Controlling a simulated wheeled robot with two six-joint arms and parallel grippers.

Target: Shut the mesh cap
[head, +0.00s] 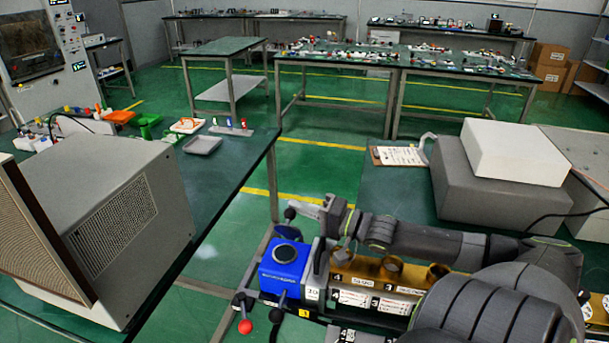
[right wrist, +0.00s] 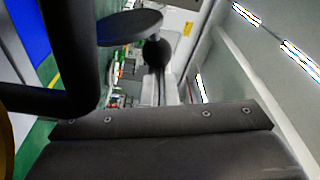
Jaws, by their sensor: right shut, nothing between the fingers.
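A blue unit (head: 283,266) stands at the left end of a gold tube assembly (head: 385,268). A dark round disc (head: 287,233) with a pale rim is on its top; it seems to be the mesh cap, but I cannot make out mesh or hinge. In the right wrist view a tilted grey disc (right wrist: 130,27) shows beside a black ball knob (right wrist: 156,52), apart from the unit's black handle. My right gripper (head: 306,203) is shut and empty, just behind and above the disc in the head view. My left gripper is out of view.
A black handle (head: 319,262) rises between the blue unit and the gold tubes. A red ball knob (head: 245,327) sticks out at front left. A large beige cabinet (head: 110,215) stands on the left bench. Grey and white boxes (head: 515,152) stand behind my right arm.

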